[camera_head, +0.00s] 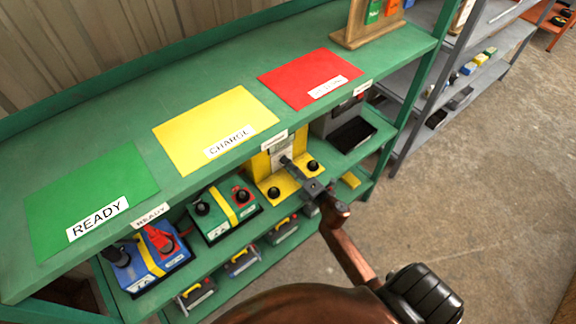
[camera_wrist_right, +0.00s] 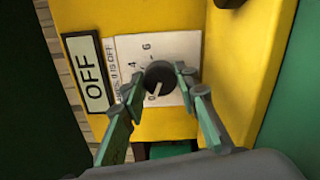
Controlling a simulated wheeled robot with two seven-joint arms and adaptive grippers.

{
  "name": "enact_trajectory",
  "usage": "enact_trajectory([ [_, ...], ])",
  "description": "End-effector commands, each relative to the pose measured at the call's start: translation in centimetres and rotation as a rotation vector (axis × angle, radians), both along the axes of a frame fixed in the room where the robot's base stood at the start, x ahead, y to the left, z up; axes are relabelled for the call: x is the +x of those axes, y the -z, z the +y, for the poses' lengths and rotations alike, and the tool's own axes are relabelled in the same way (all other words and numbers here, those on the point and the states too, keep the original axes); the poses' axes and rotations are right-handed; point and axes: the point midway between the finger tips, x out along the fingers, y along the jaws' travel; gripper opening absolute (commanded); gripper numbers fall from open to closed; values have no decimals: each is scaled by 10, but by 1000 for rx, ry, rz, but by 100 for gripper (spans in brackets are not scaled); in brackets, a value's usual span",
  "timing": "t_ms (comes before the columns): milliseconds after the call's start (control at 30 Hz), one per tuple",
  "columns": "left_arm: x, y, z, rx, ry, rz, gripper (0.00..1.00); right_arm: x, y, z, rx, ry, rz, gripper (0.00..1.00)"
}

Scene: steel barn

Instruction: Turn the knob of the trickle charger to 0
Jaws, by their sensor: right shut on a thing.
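The yellow trickle charger (camera_head: 262,166) stands on the shelf below the green top, under the yellow CHARGE mat. In the right wrist view its yellow front (camera_wrist_right: 163,20) carries a white dial plate (camera_wrist_right: 186,47) and an OFF label (camera_wrist_right: 89,72). A 4 and a 6 show on the dial. The round black knob (camera_wrist_right: 159,76) has a white pointer mark toward its lower side; the number it meets is hidden or unclear. My right gripper (camera_head: 287,162) has its fingers on either side of the knob, shut on it. My left gripper is not in view.
Green and blue batteries (camera_head: 222,213) (camera_head: 150,262) stand left of the charger, with several more on the shelf below. The shelf top's edge overhangs the charger. A grey box (camera_head: 336,118) stands to its right. Concrete floor (camera_head: 470,190) is open at right.

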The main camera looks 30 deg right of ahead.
Motion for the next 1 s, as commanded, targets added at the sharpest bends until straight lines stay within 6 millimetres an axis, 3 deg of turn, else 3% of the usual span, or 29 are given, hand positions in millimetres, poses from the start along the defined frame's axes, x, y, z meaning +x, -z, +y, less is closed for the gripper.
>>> enact_trajectory([
  [400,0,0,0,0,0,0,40,0,1,0,-10,-1,1,4],
  [433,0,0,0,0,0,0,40,0,1,0,-10,-1,1,29],
  [500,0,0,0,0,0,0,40,0,1,0,-10,-1,1,34],
  [667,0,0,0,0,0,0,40,0,1,0,-9,-1,0,45],
  [1000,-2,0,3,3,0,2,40,-4,1,0,-8,0,1,46],
])
